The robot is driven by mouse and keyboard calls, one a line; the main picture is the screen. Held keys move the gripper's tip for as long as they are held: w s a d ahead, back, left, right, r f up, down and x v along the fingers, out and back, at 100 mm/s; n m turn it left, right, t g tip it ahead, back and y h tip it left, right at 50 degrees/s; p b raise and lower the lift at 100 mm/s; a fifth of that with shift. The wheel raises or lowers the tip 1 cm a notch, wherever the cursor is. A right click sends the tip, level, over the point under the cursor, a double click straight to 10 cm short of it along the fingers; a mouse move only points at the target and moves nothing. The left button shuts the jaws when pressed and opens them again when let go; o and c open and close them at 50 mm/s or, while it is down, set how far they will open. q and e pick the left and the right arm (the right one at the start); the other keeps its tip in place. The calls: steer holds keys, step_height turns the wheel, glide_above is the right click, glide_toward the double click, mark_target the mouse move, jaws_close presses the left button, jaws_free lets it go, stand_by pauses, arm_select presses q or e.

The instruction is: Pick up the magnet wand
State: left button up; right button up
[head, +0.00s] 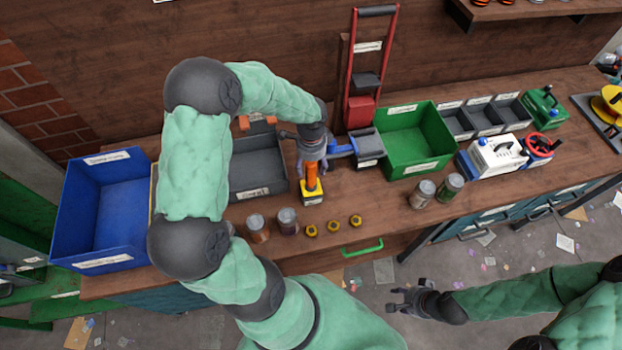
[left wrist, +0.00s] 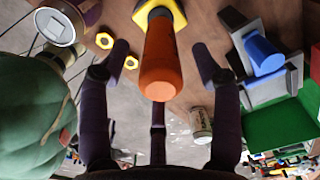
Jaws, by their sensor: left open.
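The magnet wand (head: 312,184) stands upright on the workbench, with an orange handle on a yellow, dark-edged base. In the left wrist view the orange handle (left wrist: 159,65) points up toward the camera. My left gripper (head: 312,160) is directly above the wand. In the left wrist view its open fingers (left wrist: 160,52) are spread on either side of the handle, with gaps on both sides. My right gripper (head: 394,299) is open and empty over the floor, in front of the bench.
Several yellow nuts (head: 333,226) and two jars (head: 287,221) stand in front of the wand. A grey bin (head: 258,165) is to its left. A blue-handled tool in a grey holder (head: 367,147) and a green bin (head: 415,140) are to its right. A blue bin (head: 103,210) stands far left.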

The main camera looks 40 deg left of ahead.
mark_target(311, 178)
arm_select(q)
step_height(311, 178, down, 3)
steer(key=shift+a+f, duration=0.1)
jaws_close()
steer(key=shift+r, duration=0.25)
